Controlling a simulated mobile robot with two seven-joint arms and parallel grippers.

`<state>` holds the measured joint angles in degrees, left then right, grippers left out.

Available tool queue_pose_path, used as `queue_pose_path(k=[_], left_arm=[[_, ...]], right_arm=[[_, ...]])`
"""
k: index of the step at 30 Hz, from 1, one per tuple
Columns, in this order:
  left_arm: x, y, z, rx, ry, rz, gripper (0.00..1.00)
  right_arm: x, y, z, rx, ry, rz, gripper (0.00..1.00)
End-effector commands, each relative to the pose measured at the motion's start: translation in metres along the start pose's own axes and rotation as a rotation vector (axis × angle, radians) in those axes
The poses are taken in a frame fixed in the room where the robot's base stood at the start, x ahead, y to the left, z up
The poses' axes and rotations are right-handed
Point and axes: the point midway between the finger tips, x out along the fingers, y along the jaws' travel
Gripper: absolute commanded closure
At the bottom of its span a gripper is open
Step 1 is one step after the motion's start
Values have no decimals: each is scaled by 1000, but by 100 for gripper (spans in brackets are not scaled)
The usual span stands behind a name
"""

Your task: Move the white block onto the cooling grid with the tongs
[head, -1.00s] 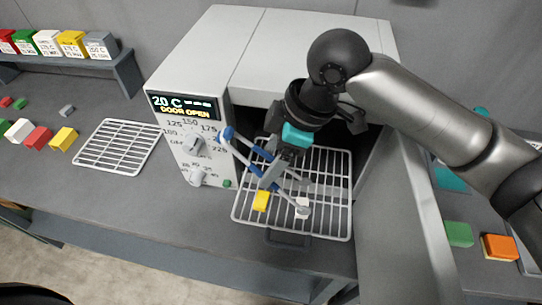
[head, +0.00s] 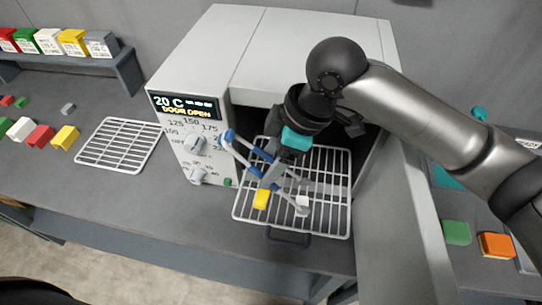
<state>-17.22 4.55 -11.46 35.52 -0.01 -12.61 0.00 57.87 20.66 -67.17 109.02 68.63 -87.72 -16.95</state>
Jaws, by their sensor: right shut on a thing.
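My right gripper (head: 283,150) is shut on the tongs (head: 238,150), which have blue handles and grey arms. It reaches over the pulled-out rack (head: 330,228) in front of the open oven. The tongs' tips are low over the rack, close to the small white block (head: 302,201); I cannot tell whether they touch it. A yellow block (head: 261,199) sits on the rack just left of the white block. The cooling grid (head: 118,146), an empty wire rack, lies on the table left of the oven. My left gripper is not in view.
The oven (head: 250,60) has its door (head: 405,230) open at the right, and its display reads 20 C, DOOR OPEN. Loose coloured blocks (head: 38,137) lie left of the cooling grid. A shelf (head: 120,72) with labelled blocks stands at the back left. Green (head: 456,232) and orange (head: 496,246) blocks lie right.

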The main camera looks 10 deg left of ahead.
Motion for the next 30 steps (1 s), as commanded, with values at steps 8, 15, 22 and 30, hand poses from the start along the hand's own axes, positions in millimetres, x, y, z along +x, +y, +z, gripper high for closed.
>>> queue_pose_path(k=[8, 15, 22, 30], left_arm=[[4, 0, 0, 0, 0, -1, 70], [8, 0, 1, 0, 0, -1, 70], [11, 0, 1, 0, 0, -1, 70], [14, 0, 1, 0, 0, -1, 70]], right_arm=[[12, -1, 5, 1, 0, -2, 31], [20, -1, 8, 1, 0, -1, 31], [29, -1, 11, 0, 1, 0, 31], [39, -1, 15, 0, 0, -1, 31]])
